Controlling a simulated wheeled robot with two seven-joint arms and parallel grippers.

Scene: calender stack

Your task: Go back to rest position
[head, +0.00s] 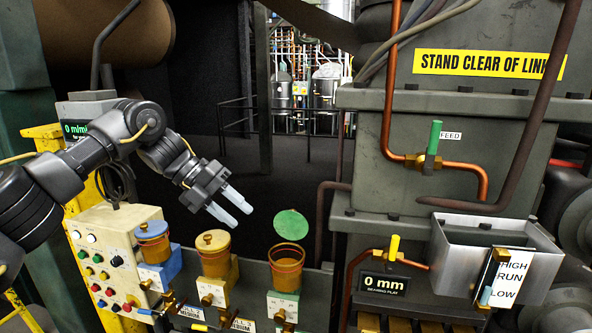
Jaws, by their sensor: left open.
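My left gripper (240,215) is in the middle left of the head view, on a dark arm that comes in from the left. Its two pale fingers point down and to the right, apart from each other with nothing between them. In the picture it is above and between an orange cup with a brass lid (214,253) and an open orange cup (287,271). It appears clear of both. My right gripper is not in view.
A blue lidded cup (154,246) stands beside a cream button panel (117,259). A green disc (291,224) shows above the open cup. At right are a green-handled feed valve (433,140), a yellow-handled valve (394,246) and a metal trough (459,251).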

